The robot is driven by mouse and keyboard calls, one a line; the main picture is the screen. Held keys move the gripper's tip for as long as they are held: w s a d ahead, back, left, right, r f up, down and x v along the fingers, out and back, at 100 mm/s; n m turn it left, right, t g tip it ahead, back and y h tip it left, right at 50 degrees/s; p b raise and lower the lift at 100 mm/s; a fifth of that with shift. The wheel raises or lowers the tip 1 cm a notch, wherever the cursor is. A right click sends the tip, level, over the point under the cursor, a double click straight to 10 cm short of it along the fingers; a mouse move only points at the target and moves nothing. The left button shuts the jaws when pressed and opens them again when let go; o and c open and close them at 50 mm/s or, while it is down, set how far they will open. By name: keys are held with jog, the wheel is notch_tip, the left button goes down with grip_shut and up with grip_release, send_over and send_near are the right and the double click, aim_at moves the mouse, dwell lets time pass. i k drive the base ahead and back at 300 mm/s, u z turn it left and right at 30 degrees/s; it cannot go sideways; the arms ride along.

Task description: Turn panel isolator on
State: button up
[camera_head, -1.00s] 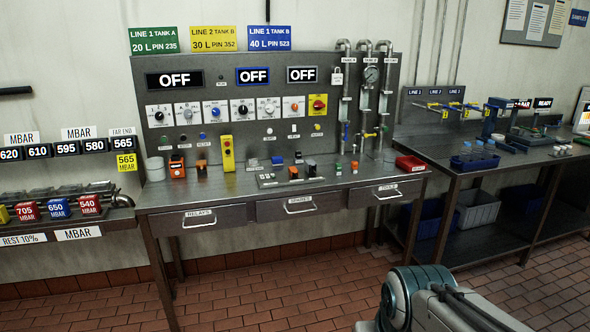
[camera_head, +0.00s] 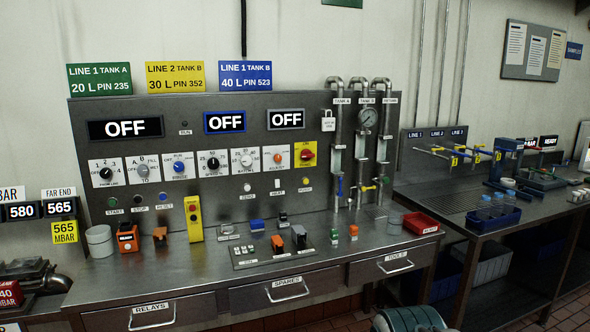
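A red rotary knob on a yellow plate (camera_head: 306,155), which looks like the panel isolator, sits at the right end of the row of knobs on the upright steel panel (camera_head: 300,212). Its handle lies about level or slightly tilted; its label is too small to read. Three dark displays above the row read OFF: a left one (camera_head: 125,127), a middle one (camera_head: 225,122) and a right one (camera_head: 286,119). My gripper is not in view. Only a teal and white part of my own body shows at the bottom right.
The steel bench (camera_head: 200,262) juts out below the panel, with drawers in front. On it stand a yellow pendant box (camera_head: 193,218), several relays and a red tray (camera_head: 420,223). Vertical pipes with a gauge (camera_head: 367,118) rise right of the knob. A side bench stands at the right.

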aim_at(306, 155)
jog(key=z, duration=0.5)
jog(key=i, duration=1.65)
jog(key=z, duration=0.25)
